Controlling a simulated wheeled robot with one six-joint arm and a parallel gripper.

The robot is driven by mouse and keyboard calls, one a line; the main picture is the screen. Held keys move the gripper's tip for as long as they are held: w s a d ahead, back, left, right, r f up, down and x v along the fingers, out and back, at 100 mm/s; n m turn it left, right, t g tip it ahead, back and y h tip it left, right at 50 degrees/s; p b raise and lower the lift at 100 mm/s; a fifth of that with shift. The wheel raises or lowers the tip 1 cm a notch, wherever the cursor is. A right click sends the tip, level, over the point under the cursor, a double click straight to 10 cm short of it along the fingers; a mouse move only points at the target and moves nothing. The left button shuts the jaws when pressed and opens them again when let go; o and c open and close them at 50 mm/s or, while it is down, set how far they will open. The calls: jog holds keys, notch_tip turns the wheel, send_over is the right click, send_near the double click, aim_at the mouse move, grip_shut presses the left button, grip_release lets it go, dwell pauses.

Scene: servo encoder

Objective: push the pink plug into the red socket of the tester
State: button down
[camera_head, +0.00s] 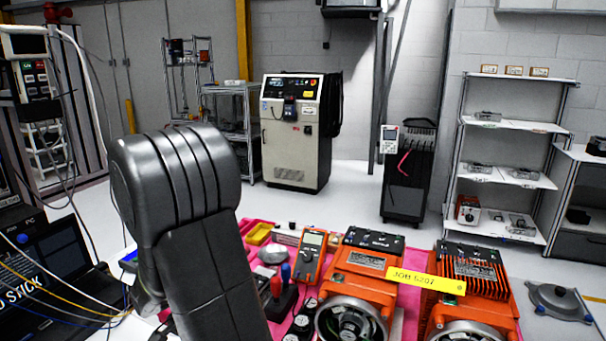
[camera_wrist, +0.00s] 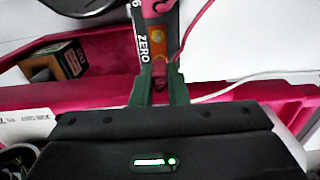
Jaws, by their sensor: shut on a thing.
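In the wrist view my gripper (camera_wrist: 160,80) has two green fingers closed on the small pink plug (camera_wrist: 160,72), which shows between the fingertips. A pink cord runs beside it. Just beyond the fingertips is the dark tester (camera_wrist: 149,45), marked ZERO, with a small orange button-like patch. A red part (camera_wrist: 164,6) shows at its far end, but I cannot tell whether it is the red socket. How far the plug is from the socket cannot be told. In the head view my arm covers the gripper, the plug and the tester.
In the wrist view a pink tray edge (camera_wrist: 100,95) lies around the fingers, with a small box (camera_wrist: 70,60) at left. In the head view two orange motors (camera_head: 365,275) with a yellow JOB tag (camera_head: 425,280) and an orange multimeter (camera_head: 312,250) stand right of my arm.

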jog(key=shift+r, duration=0.1)
jog(key=shift+r+p, duration=1.9)
jog(key=shift+r, duration=0.55)
